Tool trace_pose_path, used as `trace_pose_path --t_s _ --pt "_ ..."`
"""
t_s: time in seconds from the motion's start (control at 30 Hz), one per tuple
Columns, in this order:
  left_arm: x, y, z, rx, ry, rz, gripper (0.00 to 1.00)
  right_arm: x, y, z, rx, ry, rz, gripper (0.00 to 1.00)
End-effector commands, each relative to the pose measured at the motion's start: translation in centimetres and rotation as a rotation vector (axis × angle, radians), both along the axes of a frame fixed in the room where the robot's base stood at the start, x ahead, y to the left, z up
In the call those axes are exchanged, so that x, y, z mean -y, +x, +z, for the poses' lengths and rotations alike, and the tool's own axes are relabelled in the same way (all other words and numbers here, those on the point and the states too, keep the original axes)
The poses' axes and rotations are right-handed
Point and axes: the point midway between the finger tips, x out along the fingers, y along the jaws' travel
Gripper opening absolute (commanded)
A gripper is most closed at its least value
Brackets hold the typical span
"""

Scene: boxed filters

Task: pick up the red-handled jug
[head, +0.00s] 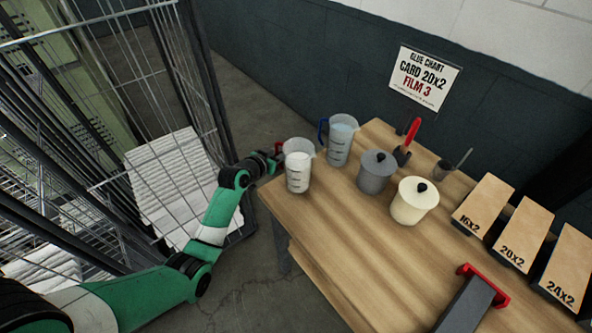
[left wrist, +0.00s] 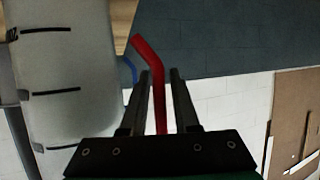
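The red-handled jug (head: 298,172) is a clear measuring jug with pale contents and dark marks, at the table's left end. In the left wrist view its body (left wrist: 68,85) fills the left side. Its red handle (left wrist: 157,85) runs between the fingers of my left gripper (left wrist: 161,75). In the head view my left gripper (head: 275,163) is at the jug's handle side, with the fingers partly hidden. My right gripper is not in view.
A blue-handled jug (head: 340,142) stands just behind to the right. A grey lidded pot (head: 375,172) and a cream lidded pot (head: 413,202) are farther right. Boxes line the table's right side. A wire cage (head: 150,150) stands left of the wooden table (head: 345,250).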

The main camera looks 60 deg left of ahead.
Motion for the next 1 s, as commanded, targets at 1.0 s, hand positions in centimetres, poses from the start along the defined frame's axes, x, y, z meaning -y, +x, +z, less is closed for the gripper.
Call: trace_pose_path --t_s 1.0 --pt "0.01 0.0 0.09 0.001 0.0 0.0 0.0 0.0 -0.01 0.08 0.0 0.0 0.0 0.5"
